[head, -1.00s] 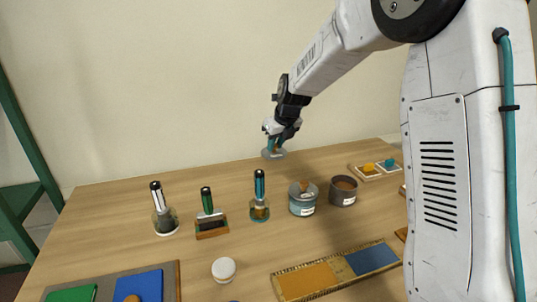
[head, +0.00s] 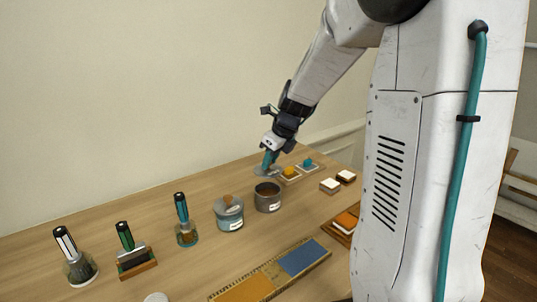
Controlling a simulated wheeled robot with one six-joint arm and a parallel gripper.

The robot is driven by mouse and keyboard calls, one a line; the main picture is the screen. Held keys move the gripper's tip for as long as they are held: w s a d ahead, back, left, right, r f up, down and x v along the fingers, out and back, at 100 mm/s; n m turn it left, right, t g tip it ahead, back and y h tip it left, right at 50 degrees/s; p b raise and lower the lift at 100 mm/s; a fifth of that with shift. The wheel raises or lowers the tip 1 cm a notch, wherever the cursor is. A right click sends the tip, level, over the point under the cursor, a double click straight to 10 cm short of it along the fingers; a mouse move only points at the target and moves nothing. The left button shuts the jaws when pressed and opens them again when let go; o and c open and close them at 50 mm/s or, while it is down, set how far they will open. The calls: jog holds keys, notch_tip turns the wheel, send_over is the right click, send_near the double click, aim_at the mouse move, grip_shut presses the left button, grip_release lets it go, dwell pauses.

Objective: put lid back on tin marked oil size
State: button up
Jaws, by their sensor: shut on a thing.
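An open tin (head: 268,199), grey with a brown inside and a pale label, stands on the wooden table. My gripper (head: 269,161) is shut on a flat grey lid (head: 263,172). It holds the lid just above or behind the open tin in the picture; the exact gap cannot be told. A second tin (head: 230,219), grey-blue with a pale label, stands to the left with a lid and orange-brown knob on it. The labels are too small to read. The held lid's knob is hidden by the fingers.
Brushes in jars (head: 186,232) and a brush on a wooden stand (head: 133,262) are at the left. Small trays with yellow (head: 290,172) and blue (head: 307,163) pieces lie behind to the right. A board with orange and blue panels (head: 302,258) lies in front.

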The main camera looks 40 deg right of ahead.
aim_at(273, 171)
jog(key=shift+f, duration=3.1)
jog(key=shift+f, duration=0.2)
jog(key=o, duration=1.5)
jog(key=shift+r, duration=3.55)
grip_shut()
